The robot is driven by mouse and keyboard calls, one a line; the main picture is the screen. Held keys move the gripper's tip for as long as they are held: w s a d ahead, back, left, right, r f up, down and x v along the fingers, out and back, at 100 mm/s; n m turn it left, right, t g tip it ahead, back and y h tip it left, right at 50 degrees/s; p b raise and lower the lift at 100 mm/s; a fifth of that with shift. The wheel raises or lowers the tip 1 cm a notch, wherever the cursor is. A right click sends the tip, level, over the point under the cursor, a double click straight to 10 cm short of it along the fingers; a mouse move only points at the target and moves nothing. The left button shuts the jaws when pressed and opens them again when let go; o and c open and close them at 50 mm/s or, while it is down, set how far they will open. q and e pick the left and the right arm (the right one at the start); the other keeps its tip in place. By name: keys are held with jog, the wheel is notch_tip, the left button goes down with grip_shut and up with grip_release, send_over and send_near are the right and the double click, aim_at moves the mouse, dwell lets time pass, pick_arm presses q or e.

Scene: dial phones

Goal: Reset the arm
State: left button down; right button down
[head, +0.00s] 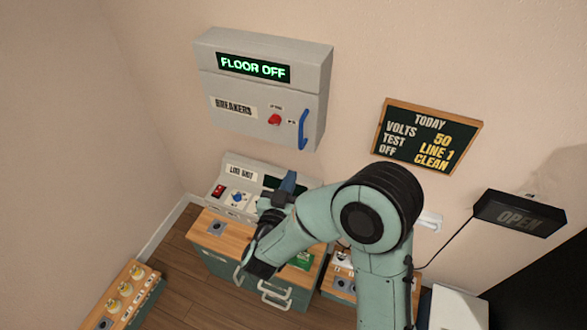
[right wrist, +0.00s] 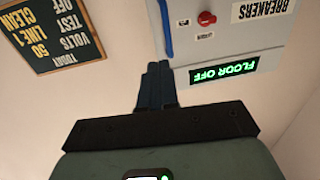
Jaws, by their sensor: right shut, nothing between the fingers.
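My right arm comes in from the lower right of the head view, bends at the elbow and reaches left. My right gripper (head: 288,182) points up in front of the bench unit, with its dark blue fingers together. In the right wrist view the right gripper's fingers (right wrist: 157,82) are shut side by side with nothing between them. They point toward the wall, apart from the breaker box (right wrist: 235,35). The breaker box (head: 265,85) hangs on the wall above, its display reading FLOOR OFF. My left gripper is in neither view.
The bench unit (head: 237,172) with a red switch and blue knob stands against the wall, partly hidden by my arm. A wooden-topped cabinet (head: 208,245) is below. A sign board (head: 425,136) and a dark OPEN sign (head: 519,213) are on the right. Floor shows lower left.

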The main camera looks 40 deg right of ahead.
jog(key=shift+s+a, duration=0.35)
jog(key=shift+a, duration=0.05)
jog(key=a+f+n+g+y, duration=0.15)
jog(key=f+y, duration=0.25)
jog(key=f, duration=0.5)
jog(key=a+f+n+y, duration=0.2)
jog(key=a+f+y, duration=0.1)
jog(key=f, duration=0.5)
jog(key=a+f+n+y, duration=0.2)
jog(key=a+f+y, duration=0.15)
jog(key=f, duration=0.55)
jog(key=s+a+f+n+g+y, duration=0.1)
jog(key=s+a+f+g+y, duration=0.3)
jog(key=s+f, duration=0.3)
jog(key=s+a+f+g+y, duration=0.4)
jog(key=s+a+f+g, duration=0.1)
jog(key=s, duration=0.9)
notch_tip(320, 180, down, 2)
jog(key=shift+s+a+f+n+p, duration=0.3)
jog(key=shift+a+n+p, duration=0.1)
jog(key=shift+a, duration=0.2)
jog(key=shift+g, duration=0.25)
